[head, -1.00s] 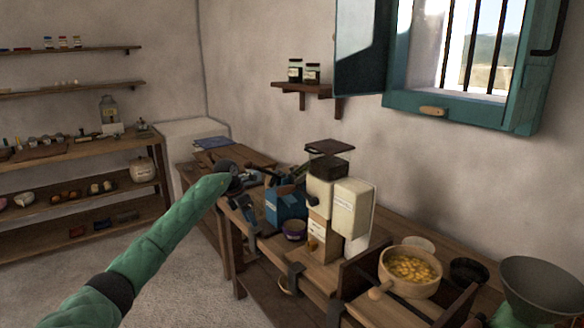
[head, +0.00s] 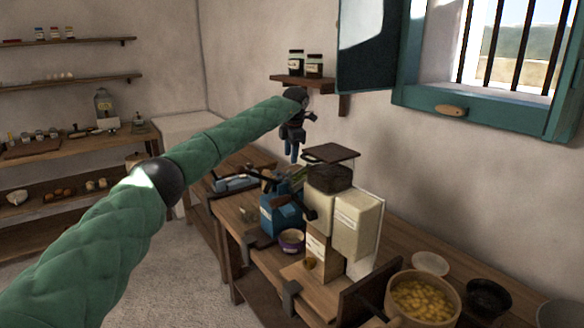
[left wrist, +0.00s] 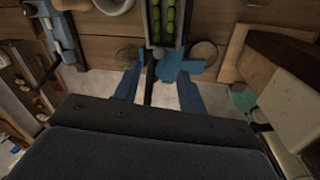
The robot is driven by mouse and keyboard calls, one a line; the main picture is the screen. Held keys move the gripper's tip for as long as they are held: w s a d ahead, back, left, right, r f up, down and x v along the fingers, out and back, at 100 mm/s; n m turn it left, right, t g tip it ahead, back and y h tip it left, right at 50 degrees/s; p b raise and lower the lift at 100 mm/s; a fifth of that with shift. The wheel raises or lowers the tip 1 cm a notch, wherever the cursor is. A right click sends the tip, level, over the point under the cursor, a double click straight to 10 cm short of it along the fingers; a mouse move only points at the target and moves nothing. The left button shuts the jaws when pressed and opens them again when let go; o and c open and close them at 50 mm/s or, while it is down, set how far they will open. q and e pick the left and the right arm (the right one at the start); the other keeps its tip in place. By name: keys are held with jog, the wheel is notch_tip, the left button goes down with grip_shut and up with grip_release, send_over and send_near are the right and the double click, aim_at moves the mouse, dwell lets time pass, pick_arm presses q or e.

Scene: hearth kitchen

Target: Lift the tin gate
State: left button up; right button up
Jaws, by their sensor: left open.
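My left gripper (head: 292,150) is raised above the back of the bench, fingers pointing down, open and empty. In the left wrist view its two blue fingers (left wrist: 160,82) stand apart. Beyond and between them is a narrow trough (left wrist: 149,28) holding green olive-like pieces. A flat blue piece (left wrist: 184,66) lies at the trough's near end; it may be the tin gate, but I cannot tell for sure. The gripper appears apart from it. In the head view, the trough sits partly hidden behind a blue box (head: 278,216). My right gripper is out of view.
A stacked wood-and-cream machine (head: 355,225) with a dark top stands just right of the blue box. A purple bowl (head: 291,241) sits in front. A bowl of yellow pieces (head: 422,302) is at the right. A wall shelf (head: 308,84) with jars is behind my gripper.

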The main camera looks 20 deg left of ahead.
aim_at(290, 171)
pick_arm(q)
jog(key=f, duration=0.2)
jog(key=f+p, duration=0.1)
jog(key=w+f+p, duration=0.1)
jog(key=f, duration=0.1)
jog(key=shift+a+f, duration=0.35)
jog(key=shift+a, duration=0.05)
jog(key=shift+w+f, duration=0.1)
jog(key=shift+f, duration=0.6)
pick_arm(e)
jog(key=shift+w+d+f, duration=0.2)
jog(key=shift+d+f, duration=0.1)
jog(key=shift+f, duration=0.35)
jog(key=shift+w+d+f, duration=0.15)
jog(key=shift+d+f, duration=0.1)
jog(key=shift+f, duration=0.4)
pick_arm(q)
grip_shut()
